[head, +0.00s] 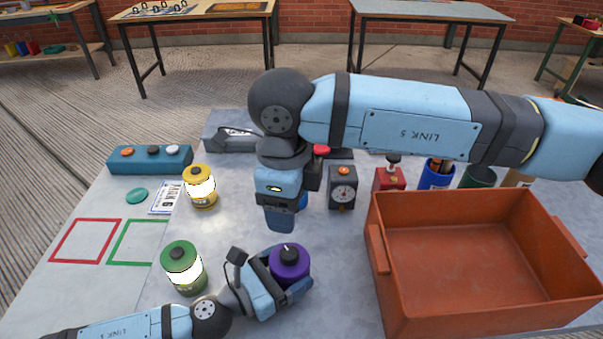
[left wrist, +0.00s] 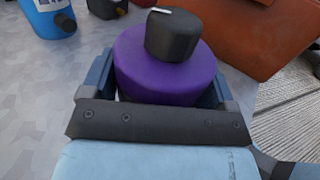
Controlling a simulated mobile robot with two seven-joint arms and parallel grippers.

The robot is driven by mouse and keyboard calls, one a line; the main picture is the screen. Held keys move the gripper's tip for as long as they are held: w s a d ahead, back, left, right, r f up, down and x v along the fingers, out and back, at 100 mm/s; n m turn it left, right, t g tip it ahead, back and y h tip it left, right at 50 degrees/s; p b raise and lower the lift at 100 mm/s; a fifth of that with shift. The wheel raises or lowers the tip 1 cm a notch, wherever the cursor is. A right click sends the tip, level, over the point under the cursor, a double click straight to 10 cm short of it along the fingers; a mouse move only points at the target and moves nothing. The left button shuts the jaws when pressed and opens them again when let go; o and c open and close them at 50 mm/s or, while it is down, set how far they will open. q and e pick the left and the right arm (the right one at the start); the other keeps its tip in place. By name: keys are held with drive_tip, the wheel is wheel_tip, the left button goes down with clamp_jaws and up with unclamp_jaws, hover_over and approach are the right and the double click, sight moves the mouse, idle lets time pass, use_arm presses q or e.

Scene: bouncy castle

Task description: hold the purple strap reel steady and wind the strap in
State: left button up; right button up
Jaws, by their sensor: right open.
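The purple strap reel (head: 289,263) stands on the grey table at the lower middle, with a black knob (head: 288,251) on top. In the left wrist view the reel (left wrist: 150,75) sits between my left gripper's fingers, with its knob (left wrist: 172,36) above. My left gripper (head: 287,283) is shut on the reel from the side, one finger along each flank. My right gripper (head: 280,218) is open and empty, pointing down above the table behind the reel, apart from it. I cannot make out the strap in either view.
An orange crate (head: 378,290) stands right of the reel. A blue button box (head: 150,159) is far left. My right arm hides part of the back.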

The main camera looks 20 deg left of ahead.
use_arm(q)
drive_tip(key=shift+o, duration=1.3)
drive_tip(key=shift+s, duration=0.1)
